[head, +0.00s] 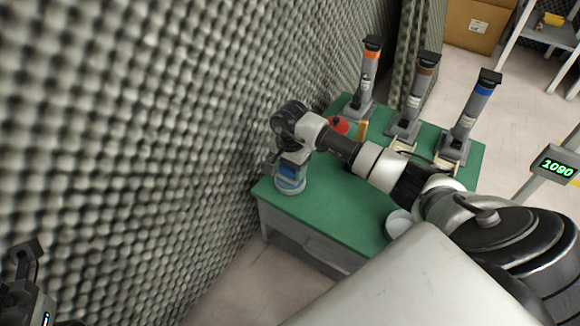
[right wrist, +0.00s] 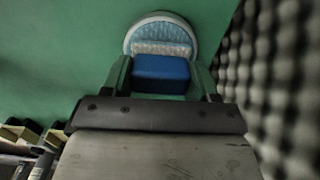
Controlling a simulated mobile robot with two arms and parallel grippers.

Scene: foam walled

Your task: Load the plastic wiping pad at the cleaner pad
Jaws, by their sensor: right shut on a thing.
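My right gripper (head: 290,172) reaches down over the near left corner of the green table, beside the foam wall. In the right wrist view its fingers (right wrist: 163,82) are shut on a blue block (right wrist: 160,70), which looks like the wiping pad. Just past the block is a round white-rimmed holder with a pale blue textured inside (right wrist: 160,32), which looks like the cleaner pad; it also shows in the head view (head: 290,186). I cannot tell whether the block touches it. My left gripper (head: 26,258) is at the lower left, away from the table; its fingertips are unclear.
The grey foam wall (head: 150,120) runs close along the table's left side. Several grey upright devices (head: 410,100) stand at the back of the green table (head: 335,205). A red item (head: 338,125) and a white round item (head: 398,222) lie near my arm. The table's front middle is clear.

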